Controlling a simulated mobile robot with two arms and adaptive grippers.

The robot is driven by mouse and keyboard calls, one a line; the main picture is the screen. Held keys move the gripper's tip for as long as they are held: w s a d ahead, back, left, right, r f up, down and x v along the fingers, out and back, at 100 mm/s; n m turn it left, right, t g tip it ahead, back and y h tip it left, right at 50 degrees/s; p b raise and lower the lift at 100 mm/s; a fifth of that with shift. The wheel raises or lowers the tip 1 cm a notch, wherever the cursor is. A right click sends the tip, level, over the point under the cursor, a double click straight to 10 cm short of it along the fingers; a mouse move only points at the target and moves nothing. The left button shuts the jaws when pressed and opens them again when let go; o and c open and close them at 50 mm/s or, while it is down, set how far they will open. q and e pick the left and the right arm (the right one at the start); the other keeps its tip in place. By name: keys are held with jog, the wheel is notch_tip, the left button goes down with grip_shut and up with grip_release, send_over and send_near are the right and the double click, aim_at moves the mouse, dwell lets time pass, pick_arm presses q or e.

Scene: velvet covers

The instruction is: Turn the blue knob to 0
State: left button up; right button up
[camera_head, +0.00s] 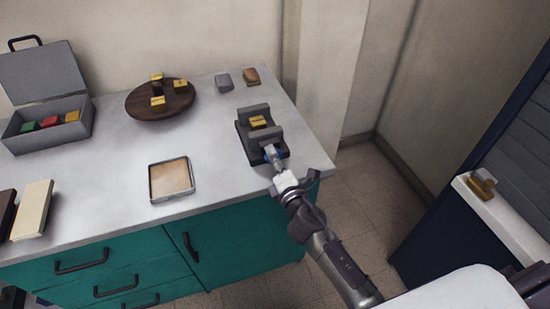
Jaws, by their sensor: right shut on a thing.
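A dark grey device (250,138) stands near the right end of the counter, with a yellow block (258,122) in it. The blue knob (281,154) is on its front side, and only a small bit of blue shows beside my fingers. My right gripper (272,153) is at the device's front and shut on the blue knob. The knob's marks and its setting are too small to read and partly hidden by the gripper. My left gripper is not in view.
A framed tan tile (171,179) lies left of the device. A round wooden board (160,100) with several yellow blocks stands behind it. An open grey box (45,124) with coloured blocks is at the far left. The counter (215,150) is clear between them.

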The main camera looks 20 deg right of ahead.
jog(key=shift+f, duration=0.1)
dwell(0.4)
jog(key=o, duration=1.2)
jog(key=shift+c, duration=0.2)
jog(key=shift+s, duration=0.1)
jog(key=s, duration=1.2)
jog(key=shift+d, duration=0.15)
